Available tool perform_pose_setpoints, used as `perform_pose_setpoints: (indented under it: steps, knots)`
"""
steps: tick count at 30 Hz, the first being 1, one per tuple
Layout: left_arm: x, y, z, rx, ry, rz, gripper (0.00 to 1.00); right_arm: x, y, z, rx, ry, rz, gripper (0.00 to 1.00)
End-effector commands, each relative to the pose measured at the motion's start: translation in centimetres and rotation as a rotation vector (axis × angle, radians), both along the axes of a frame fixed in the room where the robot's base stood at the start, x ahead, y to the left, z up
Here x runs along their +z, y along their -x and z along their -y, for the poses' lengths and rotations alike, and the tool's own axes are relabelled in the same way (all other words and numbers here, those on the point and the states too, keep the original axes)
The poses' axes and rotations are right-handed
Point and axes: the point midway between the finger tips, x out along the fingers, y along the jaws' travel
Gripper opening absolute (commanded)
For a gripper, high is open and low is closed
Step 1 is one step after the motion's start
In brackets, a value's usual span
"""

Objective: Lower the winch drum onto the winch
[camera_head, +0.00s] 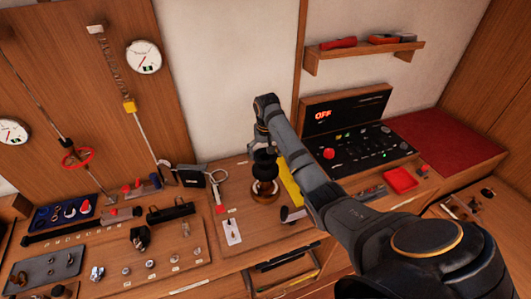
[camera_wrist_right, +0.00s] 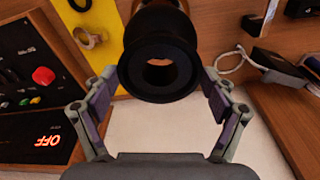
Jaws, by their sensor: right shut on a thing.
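My right gripper (camera_head: 263,148) comes down from above at the middle of the head view. It is shut on the black winch drum (camera_head: 264,166), which is upright. The drum is just above, or touching, a round base with a brown rim (camera_head: 264,197), which looks like the winch; I cannot tell if there is a gap. In the right wrist view the drum (camera_wrist_right: 158,82) shows its round flange and central hole between my two fingers. My left gripper is not in view.
The control panel with a red button (camera_head: 329,153) reads OFF.

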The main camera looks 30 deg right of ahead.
Motion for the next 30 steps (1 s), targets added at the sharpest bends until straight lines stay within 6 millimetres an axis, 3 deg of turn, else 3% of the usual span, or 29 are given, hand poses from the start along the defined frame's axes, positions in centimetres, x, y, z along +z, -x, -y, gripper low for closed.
perform_pose_setpoints:
  steps: [30]
  knots:
    - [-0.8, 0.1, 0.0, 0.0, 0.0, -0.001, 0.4, -2.9, 0.0, 0.0, 0.0, 0.0, 0.001, 0.39]
